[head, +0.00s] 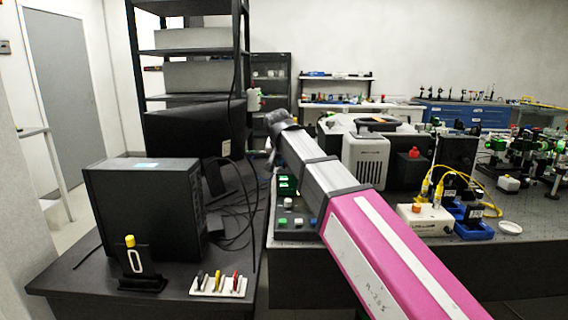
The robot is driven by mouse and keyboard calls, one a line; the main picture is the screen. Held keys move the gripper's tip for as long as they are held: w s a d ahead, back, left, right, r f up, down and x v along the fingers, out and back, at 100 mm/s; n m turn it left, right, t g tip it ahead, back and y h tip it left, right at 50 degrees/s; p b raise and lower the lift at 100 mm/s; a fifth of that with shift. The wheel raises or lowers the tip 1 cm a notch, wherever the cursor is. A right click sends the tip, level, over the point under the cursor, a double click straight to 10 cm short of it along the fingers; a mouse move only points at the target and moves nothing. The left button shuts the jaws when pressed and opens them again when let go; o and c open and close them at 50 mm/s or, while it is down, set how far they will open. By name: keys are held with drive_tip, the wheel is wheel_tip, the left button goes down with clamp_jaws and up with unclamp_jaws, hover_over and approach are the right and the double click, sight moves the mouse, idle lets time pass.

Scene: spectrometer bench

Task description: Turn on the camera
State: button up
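I cannot pick out with certainty which device is the camera. A white box with a dark grille (365,160) stands on the dark optical bench, just right of my arm. A black box (455,151) stands further right, behind yellow cables. My arm, pink and grey, reaches from the lower right to the middle of the view. Its dark far end, with my gripper (277,121), is over the back left of the bench. The fingers are too small and dark to make out. No held thing shows. My arm hides part of the bench.
A black computer case (145,212) and a white rack of coloured tools (218,285) are on the left desk. A white box with an orange knob (425,218) and blue-based parts crowd the bench. Black shelving (190,100) rises behind.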

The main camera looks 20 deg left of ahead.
drive_tip(key=v, duration=1)
drive_tip(key=shift+r, duration=0.3)
drive_tip(key=w+d+n+g+y, duration=0.4)
drive_tip(key=w+n+g, duration=0.1)
drive_tip(key=n, duration=0.8)
drive_tip(key=x, duration=1)
drive_tip(key=shift+s+f, duration=0.1)
drive_tip(key=shift+f, duration=0.1)
clamp_jaws()
